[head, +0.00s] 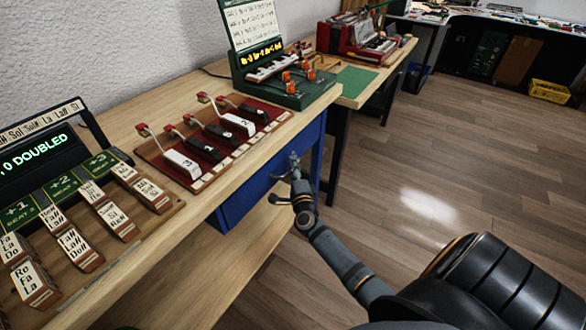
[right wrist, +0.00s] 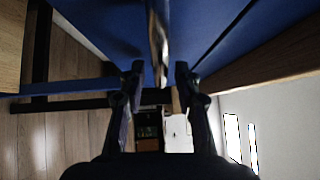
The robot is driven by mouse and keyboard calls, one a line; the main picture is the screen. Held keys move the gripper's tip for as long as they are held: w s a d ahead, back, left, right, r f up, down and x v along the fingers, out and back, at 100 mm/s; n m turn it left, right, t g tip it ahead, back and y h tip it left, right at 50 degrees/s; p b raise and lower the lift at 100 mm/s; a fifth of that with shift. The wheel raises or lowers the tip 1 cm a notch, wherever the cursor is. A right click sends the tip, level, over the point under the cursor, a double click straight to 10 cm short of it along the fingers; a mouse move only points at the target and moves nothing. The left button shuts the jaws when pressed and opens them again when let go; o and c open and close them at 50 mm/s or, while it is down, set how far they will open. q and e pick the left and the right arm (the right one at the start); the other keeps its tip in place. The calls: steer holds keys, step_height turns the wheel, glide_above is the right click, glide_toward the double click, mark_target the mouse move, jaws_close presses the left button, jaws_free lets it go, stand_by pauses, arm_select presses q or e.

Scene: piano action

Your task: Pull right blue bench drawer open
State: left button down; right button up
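The blue drawer (head: 247,190) is set under the wooden top of the piano bench in the head view. Its front looks flush with the blue side below the top, so it seems closed. My right gripper (head: 287,178) is at the drawer front, below the bench edge. In the right wrist view its two fingers (right wrist: 159,72) are apart, one on each side of a blurred, shiny upright bar (right wrist: 159,40), which looks like the drawer handle. Gaps show between the bar and both fingers. My left gripper is not in view.
A red key board (head: 215,150) and a green console (head: 285,90) stand on the bench top above. Labelled blocks (head: 72,243) are at the left. A wooden lower shelf (head: 200,275) lies beneath. The floor (head: 430,150) to the right is clear.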

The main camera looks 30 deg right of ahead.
jaws_close()
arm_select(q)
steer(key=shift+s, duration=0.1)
arm_select(e)
steer(key=shift+s, duration=0.15)
